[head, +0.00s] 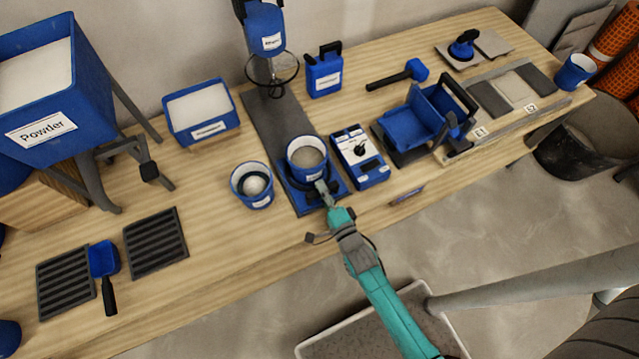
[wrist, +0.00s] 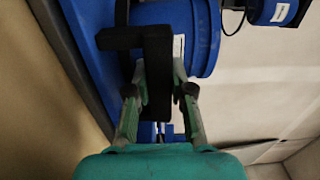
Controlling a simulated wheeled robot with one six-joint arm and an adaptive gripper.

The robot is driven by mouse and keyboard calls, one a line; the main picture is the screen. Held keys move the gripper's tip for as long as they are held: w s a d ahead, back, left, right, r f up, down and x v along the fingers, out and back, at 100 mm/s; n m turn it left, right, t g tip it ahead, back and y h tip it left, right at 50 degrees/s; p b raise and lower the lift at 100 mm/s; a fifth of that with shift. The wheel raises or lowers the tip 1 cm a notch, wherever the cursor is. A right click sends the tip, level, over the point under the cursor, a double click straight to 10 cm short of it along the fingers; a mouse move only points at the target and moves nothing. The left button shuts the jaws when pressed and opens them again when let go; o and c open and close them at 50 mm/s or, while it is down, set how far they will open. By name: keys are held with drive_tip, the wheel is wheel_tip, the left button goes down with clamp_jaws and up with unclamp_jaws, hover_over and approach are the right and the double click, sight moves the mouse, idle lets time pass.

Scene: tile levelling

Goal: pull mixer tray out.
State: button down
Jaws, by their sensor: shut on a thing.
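The mixer (head: 264,28) stands at the back of the bench, its whisk above a dark grey base strip. The blue mixer tray (head: 337,183) is at the front end of that strip. A blue bucket of grey material (head: 307,157) stands upright on it, in front of the whisk rather than under it. My gripper (head: 324,190) is at the front of the tray. In the wrist view my gripper (wrist: 158,92) is shut on a black bar-shaped handle (wrist: 157,60), with the blue bucket (wrist: 205,38) just beyond. The fingers partly hide the tray's front.
A second blue bucket (head: 252,186) stands close on the left. A blue control box (head: 360,157) is close on the right. A blue mould stand (head: 412,126) is further right. The bench's front edge is just below my gripper, with open floor beyond.

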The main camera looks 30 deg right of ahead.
drive_tip(key=c, duration=1.3)
unclamp_jaws()
drive_tip(key=shift+s, duration=6)
